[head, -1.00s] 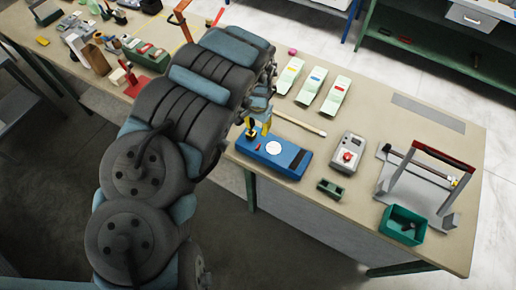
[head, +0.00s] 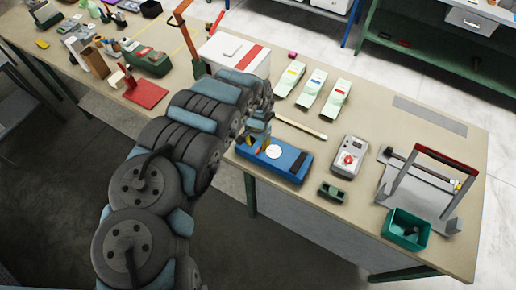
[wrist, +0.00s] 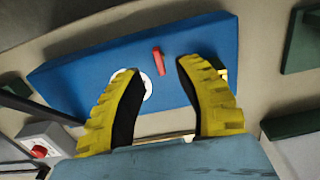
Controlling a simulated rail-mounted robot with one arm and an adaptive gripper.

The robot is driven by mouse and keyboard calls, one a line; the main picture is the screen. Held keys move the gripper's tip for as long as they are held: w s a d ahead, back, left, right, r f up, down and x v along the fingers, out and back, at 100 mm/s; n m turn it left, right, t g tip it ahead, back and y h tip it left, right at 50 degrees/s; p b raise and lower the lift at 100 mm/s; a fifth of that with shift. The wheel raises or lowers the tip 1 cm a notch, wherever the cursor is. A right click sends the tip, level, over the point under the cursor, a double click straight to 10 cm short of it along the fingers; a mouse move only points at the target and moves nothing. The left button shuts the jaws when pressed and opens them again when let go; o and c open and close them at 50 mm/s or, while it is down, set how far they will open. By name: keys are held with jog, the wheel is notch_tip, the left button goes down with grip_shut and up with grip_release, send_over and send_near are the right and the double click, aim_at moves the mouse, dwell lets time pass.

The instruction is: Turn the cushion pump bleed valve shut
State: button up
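The cushion pump appears to be the blue box (head: 292,164) at the table's front edge, also in the wrist view (wrist: 80,80). A white disc (head: 273,152) is on its top. A small red lever (wrist: 158,62), apparently the bleed valve, stands beside the disc in the wrist view. In the head view my gripper hides it. My gripper (wrist: 158,66) is open over the pump, with its yellow fingers apart on either side of the lever in the picture. I cannot tell their height above it. In the head view my gripper (head: 256,142) is at the pump's left end.
A grey box with a red knob (head: 348,160) stands right of the pump. A small green block (head: 332,191) lies in front of it. A wooden stick (head: 300,127) lies behind the pump. A metal frame (head: 430,185) and green bin (head: 407,230) are further right.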

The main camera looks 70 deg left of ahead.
aim_at(258, 150)
notch_tip(258, 150, down, 2)
jog(key=shift+w+f, duration=0.1)
jog(key=shift+f, duration=0.65)
grip_shut()
